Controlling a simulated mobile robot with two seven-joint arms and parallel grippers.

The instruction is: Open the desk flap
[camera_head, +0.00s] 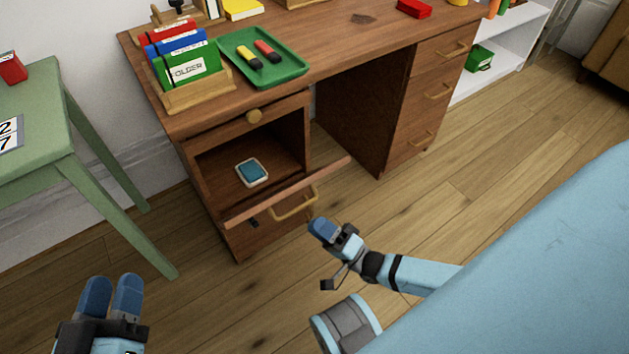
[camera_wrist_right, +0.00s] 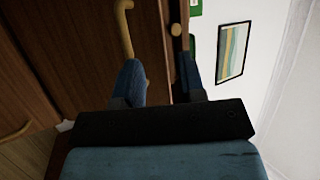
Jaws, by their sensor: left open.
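The desk flap (camera_head: 275,200) on the left side of the brown desk is partly lowered, tilted outward with its top edge standing away from the compartment. Its curved brass handle (camera_head: 294,207) is on the outer face; the handle also shows in the right wrist view (camera_wrist_right: 123,28). My right gripper (camera_head: 322,229) is just outside the flap, near the right end of the handle. In the right wrist view its fingers (camera_wrist_right: 165,82) are apart, with brown wood behind them; the handle is not between them. My left gripper (camera_head: 111,290) is open and empty at lower left, away from the desk.
A small blue-and-white item (camera_head: 251,172) lies inside the compartment. A green table (camera_head: 50,140) stands at left, and a light blue surface (camera_head: 540,260) fills the right. Wooden floor is clear in front.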

